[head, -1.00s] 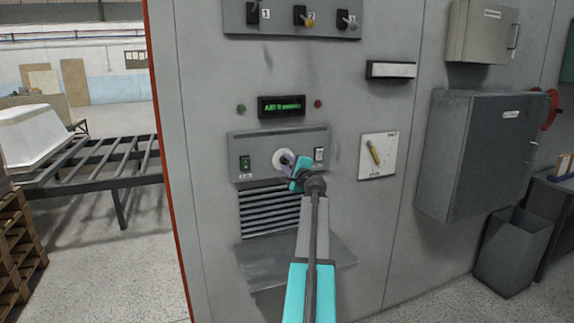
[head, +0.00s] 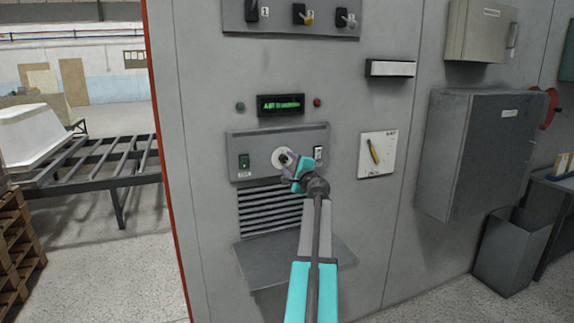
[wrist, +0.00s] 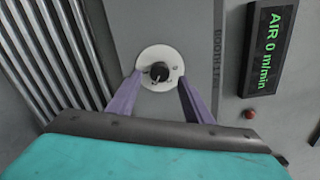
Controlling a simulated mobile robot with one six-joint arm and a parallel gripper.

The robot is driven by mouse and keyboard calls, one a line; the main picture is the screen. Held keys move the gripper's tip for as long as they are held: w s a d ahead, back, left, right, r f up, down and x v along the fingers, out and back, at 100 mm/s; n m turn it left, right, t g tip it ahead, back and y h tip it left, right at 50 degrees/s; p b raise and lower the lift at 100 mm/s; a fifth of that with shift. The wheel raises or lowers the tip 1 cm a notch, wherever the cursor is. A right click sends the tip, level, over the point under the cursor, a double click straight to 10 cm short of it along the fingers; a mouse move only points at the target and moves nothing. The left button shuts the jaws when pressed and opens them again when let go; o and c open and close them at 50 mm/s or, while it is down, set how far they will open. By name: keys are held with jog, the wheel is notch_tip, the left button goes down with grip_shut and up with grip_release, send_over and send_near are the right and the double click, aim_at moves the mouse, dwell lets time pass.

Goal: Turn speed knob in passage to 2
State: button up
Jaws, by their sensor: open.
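A round white dial (head: 281,158) with a small black knob (wrist: 160,72) at its centre sits on the grey control panel (head: 257,138). Its scale marks are too small to read. My gripper (head: 288,160) is in front of the dial. In the wrist view my purple fingers (wrist: 160,88) are apart, one on each side below the black knob, with nothing held. I cannot tell whether they touch the dial face. A lit display (head: 281,105) above the panel shows in the wrist view (wrist: 266,50) as "AIR 0 m/min".
A vent grille (head: 268,208) and a sloping shelf (head: 270,250) are below. A white plate with a yellow handle (head: 377,153) is to the right. Levers (head: 303,15) are above.

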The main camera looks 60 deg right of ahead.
jog(key=b+v, duration=0.2)
jog(key=v, duration=0.9)
jog(key=shift+r, duration=0.1)
dwell(0.5)
